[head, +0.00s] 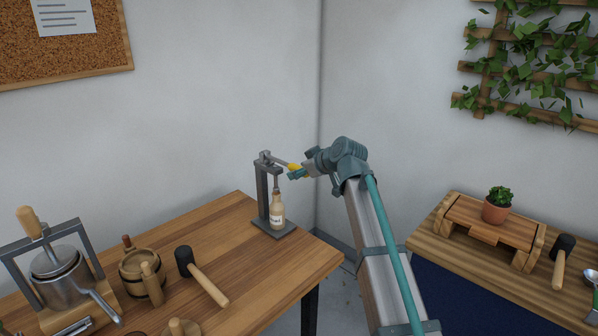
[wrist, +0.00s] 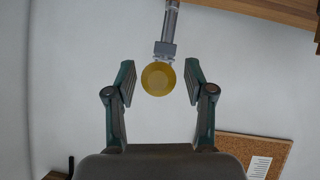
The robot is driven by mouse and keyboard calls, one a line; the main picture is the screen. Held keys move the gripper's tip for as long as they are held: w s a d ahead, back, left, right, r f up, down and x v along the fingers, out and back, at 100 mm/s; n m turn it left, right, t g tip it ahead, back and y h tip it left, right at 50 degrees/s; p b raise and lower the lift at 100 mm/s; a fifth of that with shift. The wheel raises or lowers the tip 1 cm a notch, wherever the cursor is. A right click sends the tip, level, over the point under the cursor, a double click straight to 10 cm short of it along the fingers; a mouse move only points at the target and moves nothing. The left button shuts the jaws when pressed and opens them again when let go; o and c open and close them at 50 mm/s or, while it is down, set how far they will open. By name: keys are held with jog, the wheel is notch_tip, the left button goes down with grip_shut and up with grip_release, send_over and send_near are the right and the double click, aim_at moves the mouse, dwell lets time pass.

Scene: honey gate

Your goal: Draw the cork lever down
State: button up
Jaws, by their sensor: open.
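The cork press (head: 263,200) is a grey metal stand at the back right corner of the wooden table. Its lever (head: 281,162) reaches out from the top of the post to the right, ending in a yellow knob (head: 296,169). A corked bottle (head: 277,212) with a pale label stands upright on the press base. My gripper (head: 302,165) is at the knob. In the wrist view my gripper (wrist: 160,75) is open, with the round yellow knob (wrist: 158,79) between its fingertips and a visible gap on each side. The lever shaft (wrist: 169,28) shows beyond the knob.
A bench (head: 470,262) with a potted plant (head: 497,205) is at right. The air around the lever is clear.

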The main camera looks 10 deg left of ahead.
jog(key=v, duration=1.1)
jog(key=s+d+f+m+g+h, duration=0.25)
jog(key=s+d+f, duration=0.25)
jog(key=f, duration=1.1)
jog(key=s+d+f+m+g+h, duration=0.15)
jog(key=s+d+f+m, duration=0.3)
jog(key=f, duration=1.15)
jog(key=s+d+f+m+g+h, duration=0.2)
jog(key=s+d+f+m+h, duration=0.3)
jog(key=f, duration=1.1)
jog(key=s+d+f+g, duration=0.2)
jog(key=s+d+f, duration=0.2)
jog(key=s+f, duration=0.45)
jog(key=s+d+f+g, duration=0.2)
jog(key=s+d+f, duration=0.2)
jog(key=s+f, duration=0.4)
jog(key=s+d+f+g, duration=0.2)
jog(key=s+f, duration=0.1)
jog(key=s, duration=0.8)
jog(key=s+d+f+g, duration=0.2)
jog(key=s+f, duration=0.2)
jog(key=s, duration=0.8)
jog(key=shift+d+f+m+p, duration=0.2)
jog(key=shift+m+p, duration=0.15)
jog(key=shift+m, duration=0.05)
